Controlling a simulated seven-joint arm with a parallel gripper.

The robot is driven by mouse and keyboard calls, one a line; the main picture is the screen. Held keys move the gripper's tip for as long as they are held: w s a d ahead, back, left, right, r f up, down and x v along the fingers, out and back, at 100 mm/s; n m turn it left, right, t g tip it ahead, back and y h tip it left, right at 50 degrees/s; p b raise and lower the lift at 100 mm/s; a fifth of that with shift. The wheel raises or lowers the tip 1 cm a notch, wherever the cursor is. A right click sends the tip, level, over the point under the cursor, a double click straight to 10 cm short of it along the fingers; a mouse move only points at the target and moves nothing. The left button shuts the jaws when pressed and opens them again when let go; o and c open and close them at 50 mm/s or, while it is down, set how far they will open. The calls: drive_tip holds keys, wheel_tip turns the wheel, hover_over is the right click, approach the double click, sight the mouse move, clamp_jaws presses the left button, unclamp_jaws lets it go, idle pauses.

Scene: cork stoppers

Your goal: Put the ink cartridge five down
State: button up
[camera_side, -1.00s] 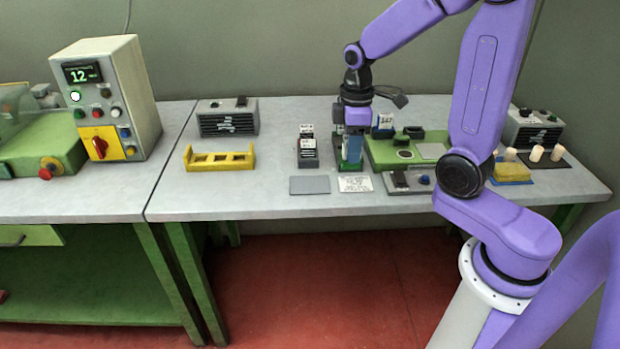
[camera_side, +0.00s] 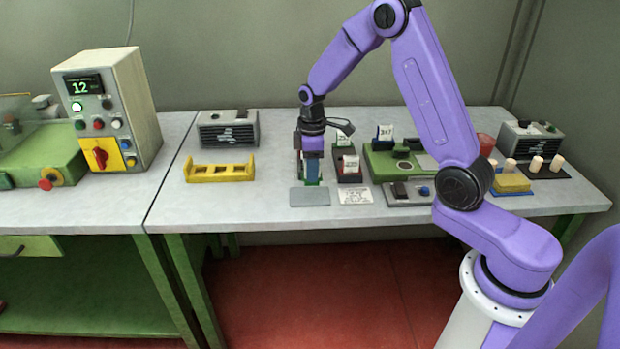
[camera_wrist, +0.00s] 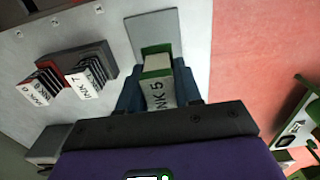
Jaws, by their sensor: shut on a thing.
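The ink cartridge five (camera_wrist: 160,94), white with a green end and marked "INK 5", is between the blue fingers of my gripper (camera_wrist: 160,88) in the wrist view. My gripper (camera_side: 311,186) is shut on it and points down in the side view, where the fingers mostly hide the cartridge. A flat grey plate (camera_side: 297,198) lies at the table's front there; the gripper's lower end overlaps it. The plate (camera_wrist: 150,32) also shows just beyond the cartridge in the wrist view. I cannot tell whether the cartridge touches anything below.
A rack (camera_wrist: 100,56) with several labelled ink cartridges stands left of the plate in the wrist view. In the side view, another view of labelled cartridges (camera_side: 350,164) shows right of my gripper, beside a white card (camera_side: 355,197). A yellow holder (camera_side: 220,173) stands left, with clear table between.

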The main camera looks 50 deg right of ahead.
drive_tip(key=shift+w+f, duration=0.35)
drive_tip(key=shift+f, duration=1.6)
drive_tip(key=shift+f, duration=0.15)
drive_tip(key=o, duration=1)
drive_tip(key=shift+o, duration=0.2)
